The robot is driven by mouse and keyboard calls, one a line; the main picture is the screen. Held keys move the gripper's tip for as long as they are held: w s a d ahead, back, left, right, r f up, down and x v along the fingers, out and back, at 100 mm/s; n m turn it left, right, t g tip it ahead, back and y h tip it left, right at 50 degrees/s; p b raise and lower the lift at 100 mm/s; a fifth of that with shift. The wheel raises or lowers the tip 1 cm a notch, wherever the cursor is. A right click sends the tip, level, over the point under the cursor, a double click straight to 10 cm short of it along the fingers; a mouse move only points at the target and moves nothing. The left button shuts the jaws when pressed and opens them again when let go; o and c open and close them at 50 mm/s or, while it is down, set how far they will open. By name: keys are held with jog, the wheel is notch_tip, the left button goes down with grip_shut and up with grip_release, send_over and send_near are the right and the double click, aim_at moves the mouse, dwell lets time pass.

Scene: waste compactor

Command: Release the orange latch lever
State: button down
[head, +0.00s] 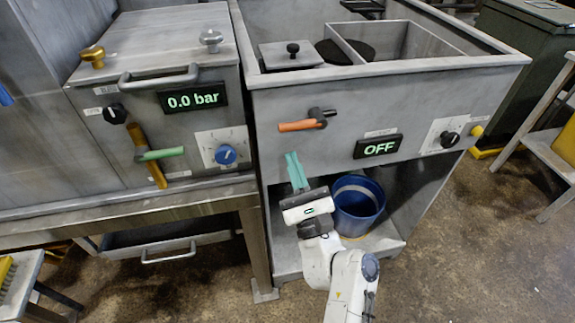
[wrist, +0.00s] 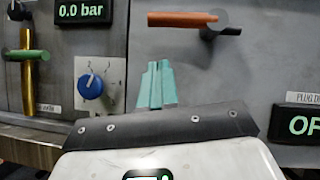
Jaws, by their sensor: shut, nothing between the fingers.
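The orange latch lever (head: 302,124) is on the front panel of the right-hand machine, lying nearly level, with a dark pivot at its right end. In the wrist view the orange lever (wrist: 180,19) is at the top centre, its dark pivot to the right. My gripper (head: 292,160), with teal fingers, is below the lever and apart from it, fingers pointing up toward the panel. In the wrist view my gripper (wrist: 157,70) is also below the lever, its fingers shut together and empty.
An "OFF" display (head: 378,147) and a black knob (head: 449,139) are right of the lever. The left machine has a 0.0 bar display (head: 192,99), a blue knob (head: 226,154) and a green-handled lever (head: 160,154). A blue bucket (head: 358,205) stands in the open bay beside my arm.

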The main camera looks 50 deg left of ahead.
jog(key=s+v, duration=0.1)
jog(key=v, duration=0.9)
jog(key=shift+a+b, duration=0.2)
jog(key=shift+b, duration=0.15)
jog(key=shift+w, duration=0.1)
